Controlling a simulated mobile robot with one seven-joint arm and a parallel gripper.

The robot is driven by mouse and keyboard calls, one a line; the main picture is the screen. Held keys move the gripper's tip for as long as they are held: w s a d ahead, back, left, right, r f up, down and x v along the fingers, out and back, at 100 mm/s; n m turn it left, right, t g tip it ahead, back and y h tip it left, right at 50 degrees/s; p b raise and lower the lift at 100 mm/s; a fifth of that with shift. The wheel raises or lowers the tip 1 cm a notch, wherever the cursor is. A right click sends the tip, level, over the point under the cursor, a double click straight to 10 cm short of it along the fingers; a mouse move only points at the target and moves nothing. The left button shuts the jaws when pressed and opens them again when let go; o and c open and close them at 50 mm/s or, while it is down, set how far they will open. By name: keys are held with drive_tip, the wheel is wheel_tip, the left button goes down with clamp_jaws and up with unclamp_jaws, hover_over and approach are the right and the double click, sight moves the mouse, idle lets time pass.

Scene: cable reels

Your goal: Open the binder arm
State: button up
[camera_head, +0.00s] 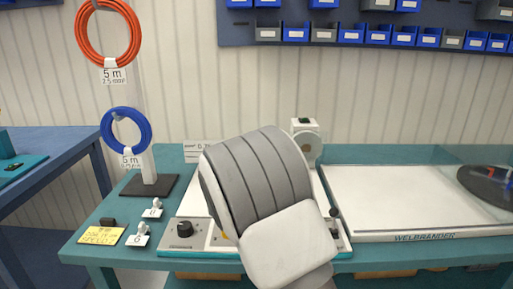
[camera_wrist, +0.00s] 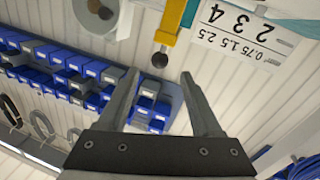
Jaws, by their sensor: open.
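In the wrist view a yellow bar (camera_wrist: 171,22) with a dark round knob (camera_wrist: 160,59) at its end looks like the binder arm. It hangs from the top edge, and its far end is out of frame. My gripper (camera_wrist: 160,75) is open and empty. Its fingertips lie on either side of the knob in the picture; whether they are level with it in depth I cannot tell. In the head view my arm covers the middle of the grey bench machine (camera_head: 186,244). A small dark knob (camera_head: 334,212) shows at its right side, and my gripper is hidden there.
A white panel (camera_head: 410,200) with a dark reel (camera_head: 488,186) lies at right on the teal bench. Orange (camera_head: 82,38) and blue (camera_head: 146,134) cable coils hang from a stand at left. A scale label (camera_wrist: 243,32) is near the yellow bar. Blue bins (camera_head: 350,37) line the wall.

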drive_tip(key=w, duration=0.3)
drive_tip(key=w+d+b, duration=0.1)
drive_tip(key=w, duration=0.3)
drive_tip(key=w+d, duration=0.1)
drive_tip(key=w, duration=0.3)
drive_tip(key=shift+w, duration=0.1)
clamp_jaws()
idle(1.2)
